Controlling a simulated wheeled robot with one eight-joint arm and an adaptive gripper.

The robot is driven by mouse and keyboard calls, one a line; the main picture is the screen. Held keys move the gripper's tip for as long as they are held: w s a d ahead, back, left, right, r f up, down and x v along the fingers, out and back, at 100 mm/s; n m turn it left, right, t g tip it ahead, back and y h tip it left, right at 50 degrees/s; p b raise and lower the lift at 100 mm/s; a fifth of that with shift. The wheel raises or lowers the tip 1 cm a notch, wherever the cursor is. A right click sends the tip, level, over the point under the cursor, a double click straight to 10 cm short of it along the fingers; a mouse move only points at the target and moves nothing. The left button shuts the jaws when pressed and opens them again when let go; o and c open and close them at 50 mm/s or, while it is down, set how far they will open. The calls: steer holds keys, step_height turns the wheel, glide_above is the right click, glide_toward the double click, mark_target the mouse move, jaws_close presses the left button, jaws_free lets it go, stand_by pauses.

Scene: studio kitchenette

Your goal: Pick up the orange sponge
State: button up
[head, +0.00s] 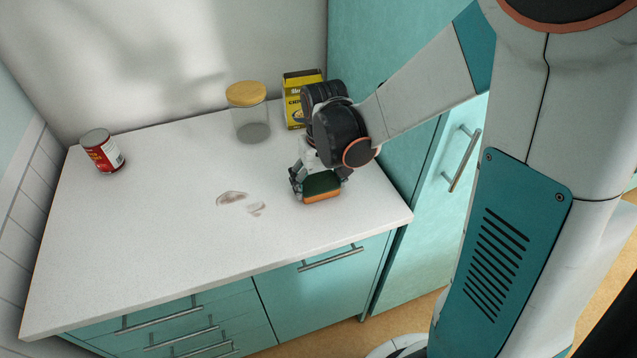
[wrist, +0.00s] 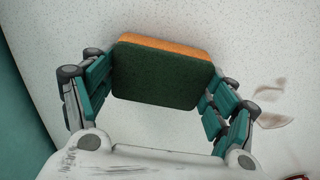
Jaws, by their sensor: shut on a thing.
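The orange sponge (head: 322,195) has a dark green top face. It is at the right part of the white counter, between the fingers of my gripper (head: 320,184). In the wrist view the sponge (wrist: 165,75) shows its green face towards the camera, with an orange edge at the top. My gripper (wrist: 160,95) is shut on it, with a teal-padded finger at each side. I cannot tell whether the sponge touches the counter or is slightly above it.
A red can (head: 102,152) stands at the counter's left. A glass jar with a wooden lid (head: 249,112) and a yellow box (head: 297,98) stand at the back. Brownish smears (head: 232,198) lie left of my gripper. A tall teal cabinet (head: 436,165) stands at the right. The counter's middle is otherwise clear.

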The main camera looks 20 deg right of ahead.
mark_target(319, 184)
step_height(319, 184, up, 20)
steer(key=p, duration=0.6)
steer(key=shift+s+f, duration=0.15)
steer(key=shift+f, duration=0.05)
